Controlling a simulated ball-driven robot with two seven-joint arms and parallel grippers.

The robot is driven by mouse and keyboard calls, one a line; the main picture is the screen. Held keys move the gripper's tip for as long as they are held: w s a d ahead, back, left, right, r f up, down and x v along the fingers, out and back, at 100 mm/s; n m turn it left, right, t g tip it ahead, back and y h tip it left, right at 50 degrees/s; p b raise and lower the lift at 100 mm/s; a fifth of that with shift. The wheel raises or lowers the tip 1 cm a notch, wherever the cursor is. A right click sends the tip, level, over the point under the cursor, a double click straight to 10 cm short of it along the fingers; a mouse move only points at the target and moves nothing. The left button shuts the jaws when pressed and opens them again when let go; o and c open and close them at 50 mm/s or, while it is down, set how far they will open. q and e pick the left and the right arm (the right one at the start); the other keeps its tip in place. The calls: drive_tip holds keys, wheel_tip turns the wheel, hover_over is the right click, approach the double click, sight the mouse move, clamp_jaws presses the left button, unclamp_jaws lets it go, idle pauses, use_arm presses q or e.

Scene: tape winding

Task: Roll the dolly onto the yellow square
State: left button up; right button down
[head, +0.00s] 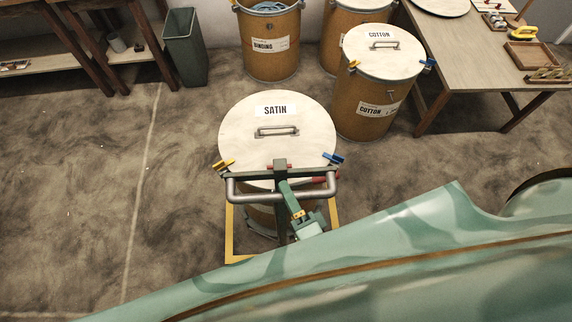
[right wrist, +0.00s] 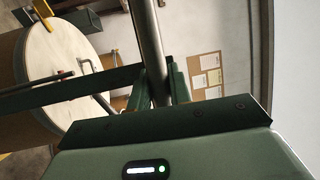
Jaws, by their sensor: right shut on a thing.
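The dolly shows by its grey tube handle (head: 250,198) and dark crossbar, and carries a brown drum with a pale round lid marked SATIN (head: 235,130). Its wheels are hidden. The yellow square (head: 230,238) is an outline on the floor under and around the drum's lower part; its left side, near left corner and part of its right side show. The far side is hidden by the drum. My right gripper (head: 290,198) is shut on the handle; in the right wrist view, the grey tube (right wrist: 150,45) runs between its fingers. My left gripper is not in view.
Behind stand a COTTON drum (head: 368,92), a BINDING drum (head: 270,58) and another drum. A grey-green bin (head: 186,48) stands at the back left. A wooden table (head: 465,65) is at the right, a bench at the left. The floor left of the dolly is clear.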

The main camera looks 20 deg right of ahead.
drive_tip(key=shift+s+a, duration=0.2)
drive_tip(key=shift+s, duration=0.6)
drive_tip(key=shift+s+a, duration=0.2)
drive_tip(key=shift+s, duration=0.55)
drive_tip(key=shift+f, duration=0.1)
drive_tip(key=c, duration=1.3)
unclamp_jaws()
